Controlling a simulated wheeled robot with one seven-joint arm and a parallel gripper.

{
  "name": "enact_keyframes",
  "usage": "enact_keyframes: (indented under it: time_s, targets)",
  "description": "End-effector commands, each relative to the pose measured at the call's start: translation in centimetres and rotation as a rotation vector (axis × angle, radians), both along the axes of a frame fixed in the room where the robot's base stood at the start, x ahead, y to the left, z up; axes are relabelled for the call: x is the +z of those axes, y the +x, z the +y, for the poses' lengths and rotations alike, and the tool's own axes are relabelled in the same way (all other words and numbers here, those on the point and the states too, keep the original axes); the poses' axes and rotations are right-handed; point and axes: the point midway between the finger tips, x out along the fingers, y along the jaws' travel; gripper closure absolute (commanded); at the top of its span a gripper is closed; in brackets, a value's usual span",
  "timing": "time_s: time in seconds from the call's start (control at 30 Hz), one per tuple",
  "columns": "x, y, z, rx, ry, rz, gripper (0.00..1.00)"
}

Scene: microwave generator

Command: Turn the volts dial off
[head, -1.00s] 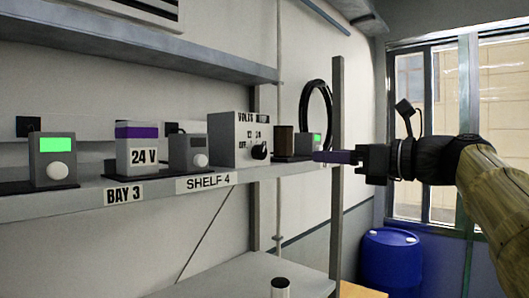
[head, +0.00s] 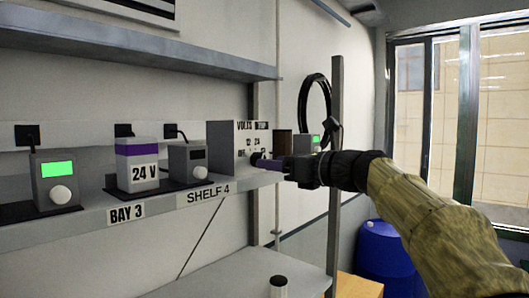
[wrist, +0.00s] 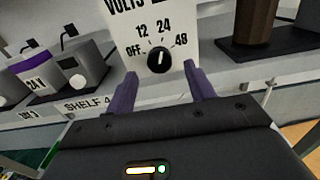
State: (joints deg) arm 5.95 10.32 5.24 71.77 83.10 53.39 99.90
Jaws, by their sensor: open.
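The volts dial is a black round knob (wrist: 159,60) on the front of a pale box (head: 228,145), with OFF, 12, 24 and 48 printed around it. Its white mark points up, roughly toward 24, in the wrist view. My gripper (wrist: 163,80) is open, with one purple finger on each side just below the knob in that view. I cannot tell whether a finger touches the knob. In the head view my gripper (head: 264,161) reaches the box front from the right and partly hides the dial.
A brown block (wrist: 256,20) stands right of the dial box. A blue barrel (head: 385,248) is below right.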

Motion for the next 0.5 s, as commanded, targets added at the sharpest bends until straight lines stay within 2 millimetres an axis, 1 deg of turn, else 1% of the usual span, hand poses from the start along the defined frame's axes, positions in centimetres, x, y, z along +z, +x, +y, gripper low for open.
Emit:
enact_keyframes:
  time_s: [0.03, 0.2, 0.33, 0.5]
  targets:
    - [0.3, 0.6, 0.8, 0.004, 0.001, 0.003, 0.46]
    - [0.2, 2.0, 2.6, 0.002, 0.001, 0.002, 0.46]
    - [0.1, 2.4, 3.1, 0.0, 0.001, 0.001, 0.46]
    - [0.0, 2.5, 3.1, -0.001, 0.001, -0.001, 0.46]
